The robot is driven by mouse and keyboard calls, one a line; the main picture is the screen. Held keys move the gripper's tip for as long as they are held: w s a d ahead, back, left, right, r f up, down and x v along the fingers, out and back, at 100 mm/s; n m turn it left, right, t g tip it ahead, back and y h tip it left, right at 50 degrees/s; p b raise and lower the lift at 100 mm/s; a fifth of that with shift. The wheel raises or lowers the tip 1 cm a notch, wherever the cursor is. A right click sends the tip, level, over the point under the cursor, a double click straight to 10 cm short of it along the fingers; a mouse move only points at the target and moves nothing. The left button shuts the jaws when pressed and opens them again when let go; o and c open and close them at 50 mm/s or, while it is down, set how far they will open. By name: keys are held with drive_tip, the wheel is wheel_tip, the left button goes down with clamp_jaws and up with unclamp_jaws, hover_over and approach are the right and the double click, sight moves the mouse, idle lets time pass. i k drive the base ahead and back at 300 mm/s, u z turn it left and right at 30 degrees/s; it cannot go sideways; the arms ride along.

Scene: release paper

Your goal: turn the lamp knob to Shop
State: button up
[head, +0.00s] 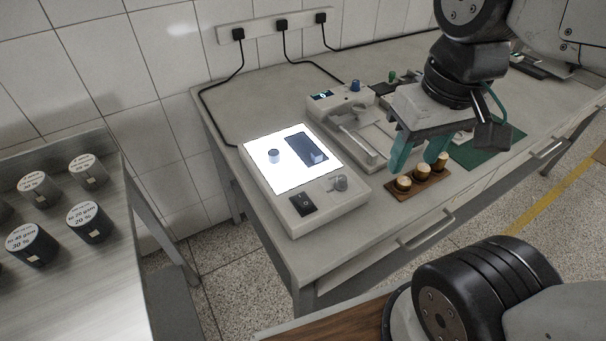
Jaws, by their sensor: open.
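A light box (326,213) stands at the left end of the bench, its white panel (284,179) lit. A small grey knob (340,183) sits on its front control strip, to the right of a black rocker switch (303,203). The knob's markings are too small to read, so its setting cannot be told. My gripper (418,155) has teal fingers, is open and seems empty. It hangs to the right of the light box and the knob, above the bench near a brown block of weights.
A grey instrument (342,108) stands behind. Brass weights (403,184) in a wooden block stand close under my gripper. Labelled black containers (89,221) stand on the left table.

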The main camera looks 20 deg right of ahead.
sight(341, 184)
drive_tip(key=k, duration=1)
drive_tip(key=u, duration=1.5)
drive_tip(key=i, duration=1.25)
drive_tip(key=z, duration=1.25)
